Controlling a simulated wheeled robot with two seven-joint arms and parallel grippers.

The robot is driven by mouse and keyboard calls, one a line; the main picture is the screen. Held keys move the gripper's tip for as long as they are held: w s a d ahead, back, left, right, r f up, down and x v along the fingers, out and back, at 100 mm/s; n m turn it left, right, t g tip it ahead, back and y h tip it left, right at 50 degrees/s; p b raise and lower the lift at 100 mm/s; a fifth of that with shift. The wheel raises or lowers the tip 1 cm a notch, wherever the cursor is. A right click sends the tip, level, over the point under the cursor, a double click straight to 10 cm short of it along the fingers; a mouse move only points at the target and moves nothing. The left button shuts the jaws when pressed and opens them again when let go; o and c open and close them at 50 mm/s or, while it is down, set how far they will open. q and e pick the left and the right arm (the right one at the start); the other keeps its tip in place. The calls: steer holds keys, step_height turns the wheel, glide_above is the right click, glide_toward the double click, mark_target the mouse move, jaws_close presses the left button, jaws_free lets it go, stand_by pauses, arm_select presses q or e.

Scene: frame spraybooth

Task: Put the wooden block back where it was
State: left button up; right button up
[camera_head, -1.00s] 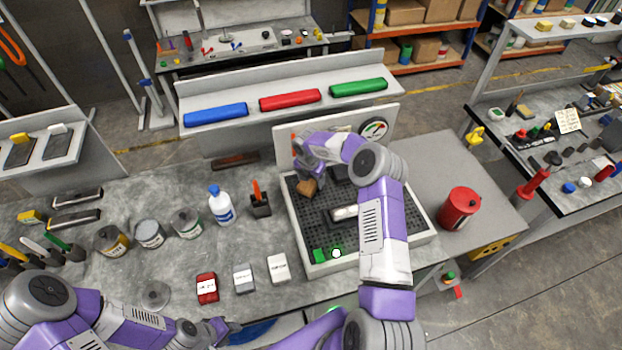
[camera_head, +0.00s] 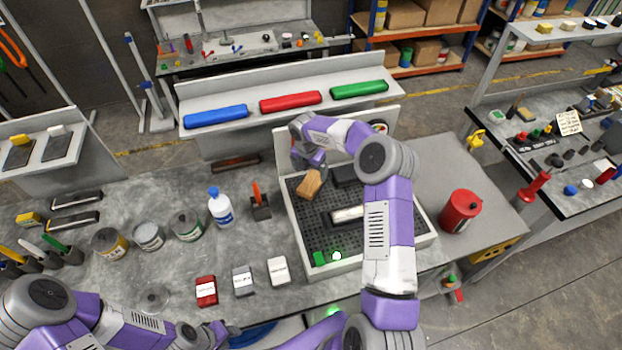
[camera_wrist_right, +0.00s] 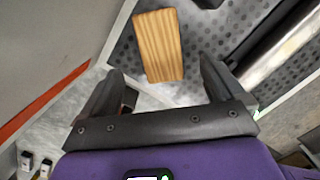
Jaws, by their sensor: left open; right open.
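The wooden block (camera_head: 311,183) lies in the back left part of the dark perforated tray (camera_head: 328,225). In the right wrist view the block (camera_wrist_right: 159,45) lies flat on the dotted surface near the tray's pale rim. My right gripper (camera_head: 307,164) is just behind the block. In the right wrist view my right gripper (camera_wrist_right: 160,77) is open, its two fingers apart and empty, with the block beyond the fingertips. My left gripper (camera_head: 222,332) is low at the bottom edge, open, well away from the block. Its fingertips are small and hard to make out.
A gauge panel stands behind, partly hidden by my right arm.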

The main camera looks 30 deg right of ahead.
mark_target(309, 185)
steer(key=shift+s+a+r, duration=0.1)
steer(key=shift+a+r, duration=0.05)
steer(key=shift+r, duration=1)
steer(key=shift+s+a+r, duration=0.1)
steer(key=shift+r, duration=1)
